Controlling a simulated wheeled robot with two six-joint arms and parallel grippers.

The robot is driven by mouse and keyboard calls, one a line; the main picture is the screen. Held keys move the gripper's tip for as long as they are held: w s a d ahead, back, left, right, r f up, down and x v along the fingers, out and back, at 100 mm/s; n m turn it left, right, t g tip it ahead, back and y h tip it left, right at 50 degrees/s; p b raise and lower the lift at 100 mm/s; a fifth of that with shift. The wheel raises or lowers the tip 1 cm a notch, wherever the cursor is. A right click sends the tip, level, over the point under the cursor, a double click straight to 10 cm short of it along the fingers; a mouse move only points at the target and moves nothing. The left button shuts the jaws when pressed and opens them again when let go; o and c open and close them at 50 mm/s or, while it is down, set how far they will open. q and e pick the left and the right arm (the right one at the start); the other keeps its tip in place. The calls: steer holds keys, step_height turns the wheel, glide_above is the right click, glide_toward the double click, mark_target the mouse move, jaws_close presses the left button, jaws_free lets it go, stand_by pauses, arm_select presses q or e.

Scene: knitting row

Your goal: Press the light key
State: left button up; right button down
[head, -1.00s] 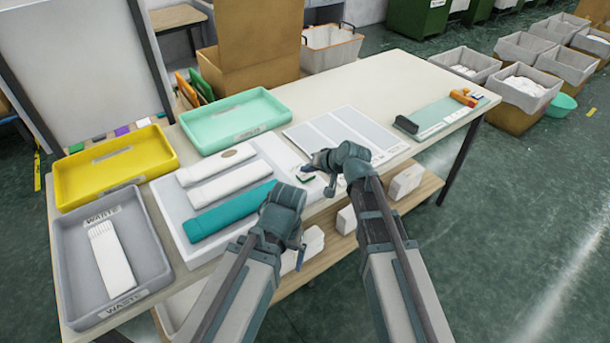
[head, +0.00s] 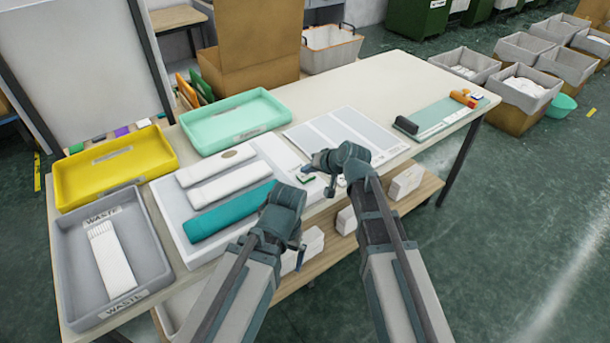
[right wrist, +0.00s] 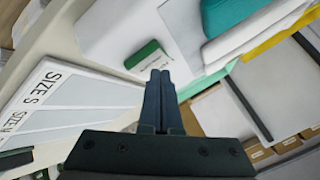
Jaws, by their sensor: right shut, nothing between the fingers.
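The light key looks like a small green block (right wrist: 147,55) on the white panel's edge in the right wrist view. In the head view the green key (head: 305,179) is small, beside my right gripper. My right gripper (head: 318,163) is shut and empty. In the right wrist view its closed fingertips (right wrist: 160,74) overlap the picture just beside the key's near end; I cannot tell whether they touch it. My left gripper (head: 296,238) hangs at the table's front edge, its fingers too unclear to tell open from shut.
The white panel (head: 168,212) carries a teal folded piece (head: 230,210) and two white ones. A grey waste tray (head: 150,262), yellow tray (head: 160,155) and mint tray (head: 280,105) stand left and behind. A size chart (head: 345,130) lies right of the key.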

mark_target(308, 178)
steer(key=shift+f, duration=0.15)
stand_by(0.4)
steer(key=shift+f+b, duration=0.35)
steer(key=shift+b, duration=0.1)
steer(key=shift+r, duration=0.1)
steer(key=shift+r+p, duration=0.4)
steer(key=shift+p, duration=0.05)
steer(key=shift+r, duration=0.1)
step_height(308, 178, up, 6)
steer(key=p, duration=0.6)
